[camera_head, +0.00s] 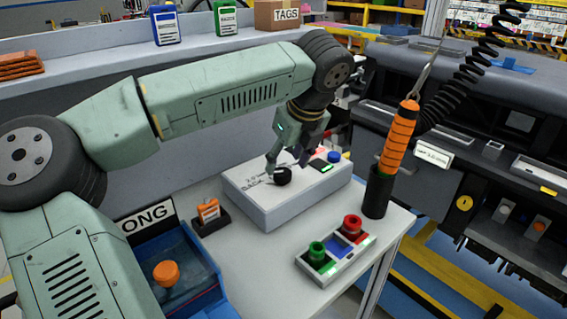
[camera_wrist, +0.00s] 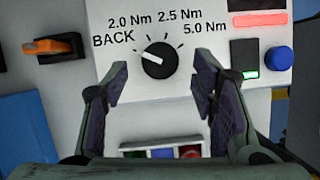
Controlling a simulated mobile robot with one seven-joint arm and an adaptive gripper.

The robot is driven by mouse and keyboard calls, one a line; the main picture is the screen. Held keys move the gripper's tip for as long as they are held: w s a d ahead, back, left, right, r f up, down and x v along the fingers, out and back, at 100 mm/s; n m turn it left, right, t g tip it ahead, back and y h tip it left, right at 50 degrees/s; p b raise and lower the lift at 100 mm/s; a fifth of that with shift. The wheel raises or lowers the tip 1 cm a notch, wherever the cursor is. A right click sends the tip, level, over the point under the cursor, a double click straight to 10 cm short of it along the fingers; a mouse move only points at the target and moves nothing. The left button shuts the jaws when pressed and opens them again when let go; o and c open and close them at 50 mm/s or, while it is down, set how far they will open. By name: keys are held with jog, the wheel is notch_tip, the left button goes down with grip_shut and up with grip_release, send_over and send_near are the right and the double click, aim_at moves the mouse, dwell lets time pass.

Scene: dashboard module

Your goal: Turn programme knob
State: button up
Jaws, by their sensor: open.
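The programme knob (camera_wrist: 159,60) is a round black dial with a white pointer line on a white box (camera_head: 283,214). In the head view the knob (camera_head: 282,175) sits on the box top, just under my gripper (camera_head: 284,158). My gripper is open and empty. In the wrist view its two fingertips (camera_wrist: 160,82) stand to the left and right of the knob, lower in the picture, with gaps on both sides. Whether they reach down to knob height cannot be told.
An orange-handled screwdriver (camera_head: 398,140) stands at the right. A tray with coloured sockets (camera_head: 335,251) is in front.

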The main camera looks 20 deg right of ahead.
aim_at(282, 171)
jog(key=shift+x, duration=1.55)
jog(key=c, duration=1.1)
